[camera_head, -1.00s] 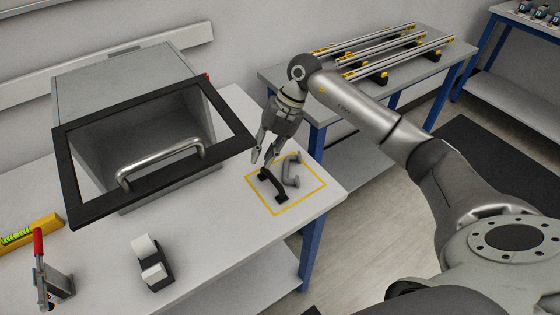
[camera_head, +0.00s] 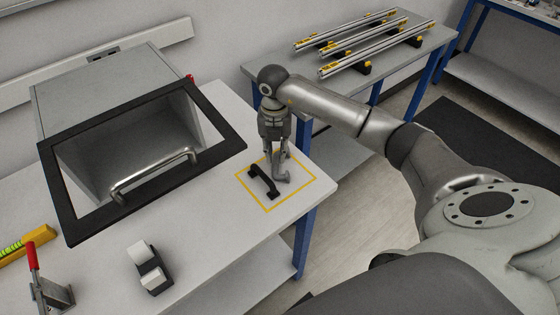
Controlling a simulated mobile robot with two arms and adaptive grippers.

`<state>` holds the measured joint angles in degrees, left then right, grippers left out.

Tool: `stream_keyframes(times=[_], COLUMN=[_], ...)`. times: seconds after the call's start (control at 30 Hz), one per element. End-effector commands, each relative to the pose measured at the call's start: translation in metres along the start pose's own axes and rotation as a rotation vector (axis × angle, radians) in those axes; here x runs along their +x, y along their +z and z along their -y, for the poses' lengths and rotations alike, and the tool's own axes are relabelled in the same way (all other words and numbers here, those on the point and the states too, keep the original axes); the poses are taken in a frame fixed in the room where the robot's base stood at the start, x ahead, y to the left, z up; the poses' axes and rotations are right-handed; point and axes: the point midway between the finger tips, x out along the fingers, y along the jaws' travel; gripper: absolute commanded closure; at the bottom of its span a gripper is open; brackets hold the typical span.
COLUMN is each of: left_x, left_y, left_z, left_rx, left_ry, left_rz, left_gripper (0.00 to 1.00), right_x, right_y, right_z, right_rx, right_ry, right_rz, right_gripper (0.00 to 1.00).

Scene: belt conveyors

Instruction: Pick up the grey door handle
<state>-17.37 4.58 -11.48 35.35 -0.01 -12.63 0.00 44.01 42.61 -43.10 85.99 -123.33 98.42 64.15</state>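The grey door handle (camera_head: 282,178) lies on the white table inside a yellow outlined square, to the right of a black handle (camera_head: 263,183). My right gripper (camera_head: 278,166) points down over the grey handle. Its fingers look apart, one on each side of the handle's far part. They partly hide the handle, and I cannot tell whether they touch it. The handle appears to rest on the table. My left gripper is not in view.
A grey box with a black-framed door (camera_head: 228,128) and a metal bar handle stands to the left. A black and white block (camera_head: 150,268), a red-handled clamp (camera_head: 36,275) and a yellow level (camera_head: 28,243) lie nearer. Aluminium profiles (camera_head: 365,42) lie on the back table.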

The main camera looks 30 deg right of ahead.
Motion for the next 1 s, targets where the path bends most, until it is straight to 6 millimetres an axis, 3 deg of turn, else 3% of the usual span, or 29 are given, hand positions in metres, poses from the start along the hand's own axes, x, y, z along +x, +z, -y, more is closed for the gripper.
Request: stream_keyframes(times=[0.07,0.27,0.47,0.67,1.0], left_x=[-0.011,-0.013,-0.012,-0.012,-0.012], left_y=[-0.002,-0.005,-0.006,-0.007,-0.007], left_z=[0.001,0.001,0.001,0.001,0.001], left_rx=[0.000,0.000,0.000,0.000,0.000], left_ry=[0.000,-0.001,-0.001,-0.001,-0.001], left_rz=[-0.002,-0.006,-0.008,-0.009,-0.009], left_gripper=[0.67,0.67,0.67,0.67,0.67], right_x=[0.009,0.029,0.030,0.030,0.028], right_y=[-0.003,-0.002,-0.001,-0.001,-0.001], right_z=[0.000,-0.001,-0.001,-0.001,-0.001], right_rx=[0.001,0.000,-0.001,0.000,0.000], right_ry=[-0.002,0.000,0.001,0.001,0.001], right_rz=[-0.004,-0.001,0.000,0.000,0.001], right_gripper=[0.80,0.80,0.80,1.00,1.00])
